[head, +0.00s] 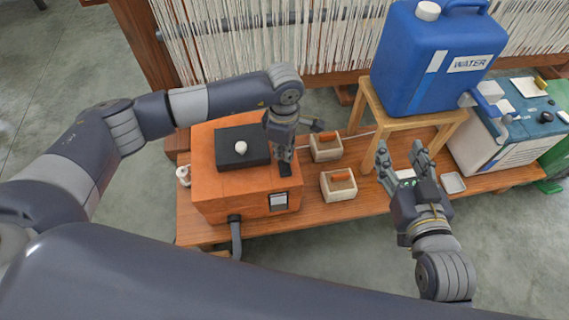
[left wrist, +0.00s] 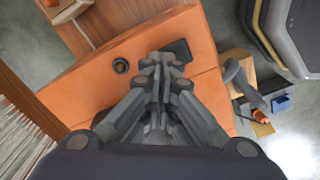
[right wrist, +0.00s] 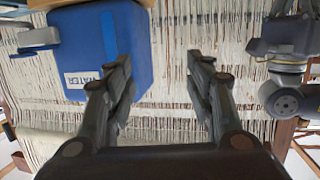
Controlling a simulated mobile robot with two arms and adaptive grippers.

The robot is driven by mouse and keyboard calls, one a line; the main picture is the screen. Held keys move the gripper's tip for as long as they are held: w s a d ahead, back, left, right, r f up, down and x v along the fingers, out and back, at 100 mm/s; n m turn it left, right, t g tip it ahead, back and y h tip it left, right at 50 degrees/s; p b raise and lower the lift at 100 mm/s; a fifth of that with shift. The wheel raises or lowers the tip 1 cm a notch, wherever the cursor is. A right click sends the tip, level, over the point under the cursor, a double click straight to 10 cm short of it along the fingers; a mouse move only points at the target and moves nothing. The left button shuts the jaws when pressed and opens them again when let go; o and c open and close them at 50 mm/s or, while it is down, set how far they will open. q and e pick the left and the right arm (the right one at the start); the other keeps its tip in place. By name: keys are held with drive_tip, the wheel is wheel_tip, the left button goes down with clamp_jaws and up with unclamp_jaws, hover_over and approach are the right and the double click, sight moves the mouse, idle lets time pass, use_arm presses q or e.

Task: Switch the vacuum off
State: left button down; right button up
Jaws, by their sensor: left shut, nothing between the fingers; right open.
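An orange box-shaped machine (head: 215,195), which seems to be the vacuum, stands on the low wooden bench. It has a black plate (head: 230,155) with a white knob (head: 241,147) on top, a small framed pale panel (head: 278,200) on its front, and a grey hose (head: 236,240) below. My left gripper (head: 286,157) is shut and empty, pointing down at the orange top near a dark rectangular piece (head: 285,169). In the left wrist view its fingertips (left wrist: 160,60) are beside that dark piece (left wrist: 178,48); contact is unclear. My right gripper (head: 406,160) is open and empty.
A blue water canister (head: 430,60) sits on a wooden stool (head: 400,125). A white and teal box (head: 495,145) is at the right. A loom with pale threads (head: 230,50) stands behind.

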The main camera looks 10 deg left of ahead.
sight(284, 163)
use_arm(q)
drive_tip(key=shift+r+p, duration=0.35)
drive_tip(key=shift+r, duration=0.25)
drive_tip(key=shift+r+p, duration=0.35)
drive_tip(key=shift+r, duration=0.15)
drive_tip(key=shift+r+p, duration=0.3)
drive_tip(key=shift+r, duration=0.2)
drive_tip(key=shift+r+p, duration=0.3)
drive_tip(key=shift+r, duration=0.2)
use_arm(e)
drive_tip(key=s+d+f+g+h, duration=0.2)
drive_tip(key=s+d+f+g, duration=0.1)
drive_tip(key=s+f+g, duration=0.4)
wheel_tip(284, 163, down, 3)
drive_tip(key=shift+s+d+f, duration=0.1)
drive_tip(key=shift+s+d, duration=0.15)
drive_tip(key=shift+s, duration=0.35)
